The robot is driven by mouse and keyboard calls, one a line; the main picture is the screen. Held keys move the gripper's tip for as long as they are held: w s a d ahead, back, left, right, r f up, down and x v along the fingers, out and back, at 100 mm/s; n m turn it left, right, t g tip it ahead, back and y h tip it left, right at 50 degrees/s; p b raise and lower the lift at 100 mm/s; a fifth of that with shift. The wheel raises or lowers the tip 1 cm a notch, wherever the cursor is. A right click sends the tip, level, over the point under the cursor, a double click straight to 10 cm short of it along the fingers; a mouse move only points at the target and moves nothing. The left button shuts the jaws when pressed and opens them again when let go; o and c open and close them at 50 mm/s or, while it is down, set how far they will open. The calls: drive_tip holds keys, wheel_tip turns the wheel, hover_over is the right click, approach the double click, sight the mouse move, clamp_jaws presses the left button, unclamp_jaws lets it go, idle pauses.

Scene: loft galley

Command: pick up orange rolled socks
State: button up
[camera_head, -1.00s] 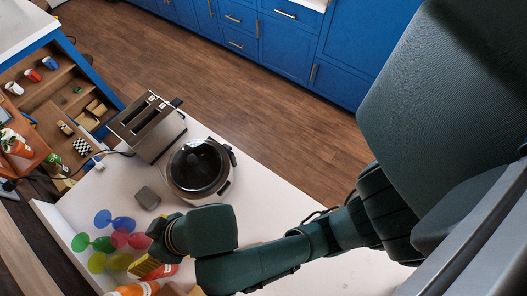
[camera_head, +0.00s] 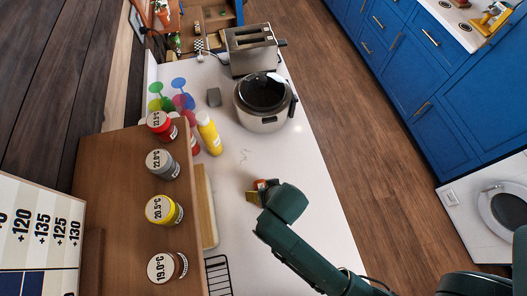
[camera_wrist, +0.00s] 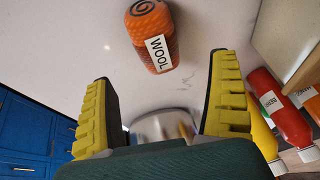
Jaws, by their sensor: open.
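The orange rolled socks (camera_wrist: 152,30) lie on the white counter in the wrist view, with a spiral end and a white "WOOL" label. They are just beyond my fingertips, near the middle of the gap, not between the fingers. My gripper (camera_wrist: 163,72) is open and empty, with yellow ridged fingers spread apart. In the head view my gripper (camera_head: 256,193) is low over the counter; a small orange-red patch shows beside it, with the rest of the socks hidden.
A cooker (camera_head: 264,116) and a toaster (camera_head: 252,64) stand farther back on the counter. A wire rack (camera_head: 218,275) lies nearer. Bare counter surrounds my gripper.

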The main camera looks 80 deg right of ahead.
drive_tip(key=x, duration=0.9)
drive_tip(key=shift+s+a+f, duration=0.1)
drive_tip(key=shift+s+f, duration=0.1)
drive_tip(key=shift+f, duration=0.2)
drive_tip(key=c, duration=1.3)
